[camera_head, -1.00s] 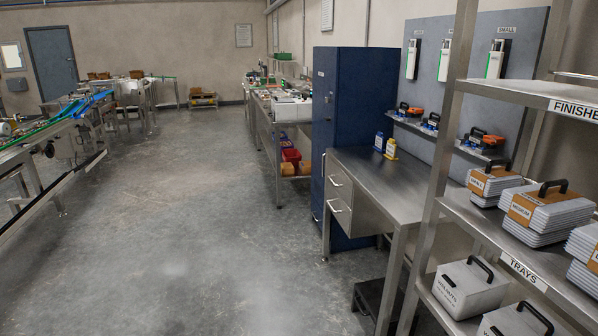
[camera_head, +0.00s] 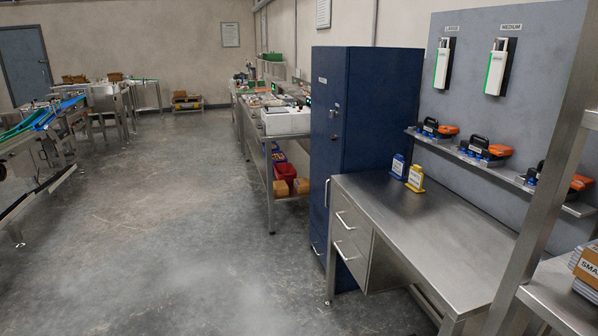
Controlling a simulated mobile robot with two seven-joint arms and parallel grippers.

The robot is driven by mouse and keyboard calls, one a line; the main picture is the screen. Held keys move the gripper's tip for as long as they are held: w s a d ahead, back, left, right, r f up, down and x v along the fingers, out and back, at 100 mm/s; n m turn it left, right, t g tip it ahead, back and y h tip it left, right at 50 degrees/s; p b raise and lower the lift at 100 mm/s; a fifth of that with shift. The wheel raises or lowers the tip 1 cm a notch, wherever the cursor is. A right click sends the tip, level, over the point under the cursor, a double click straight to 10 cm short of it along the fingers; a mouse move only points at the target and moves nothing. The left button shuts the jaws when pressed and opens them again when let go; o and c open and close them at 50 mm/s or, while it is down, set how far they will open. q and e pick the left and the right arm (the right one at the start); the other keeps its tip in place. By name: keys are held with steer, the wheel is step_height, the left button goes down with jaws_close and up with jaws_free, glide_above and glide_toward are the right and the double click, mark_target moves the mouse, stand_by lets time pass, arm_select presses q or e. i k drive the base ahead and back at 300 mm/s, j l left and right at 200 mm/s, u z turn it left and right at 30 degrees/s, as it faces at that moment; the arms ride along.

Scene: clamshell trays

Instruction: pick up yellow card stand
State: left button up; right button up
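The yellow card stand (camera_head: 415,179) stands upright on the steel workbench (camera_head: 440,232), near its back left part. A blue card stand (camera_head: 398,167) stands just behind and to the left of it, close beside it. Both have a pale label on the front, too small to read. Neither of my grippers shows in the head view.
A tall blue cabinet (camera_head: 355,130) stands against the bench's left end. A wall shelf (camera_head: 495,168) with orange and black devices runs behind the bench. A steel rack (camera_head: 548,190) is at the right. The floor (camera_head: 190,230) left of the bench is open.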

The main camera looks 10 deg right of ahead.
mark_target(416, 178)
steer(key=i, duration=1.4)
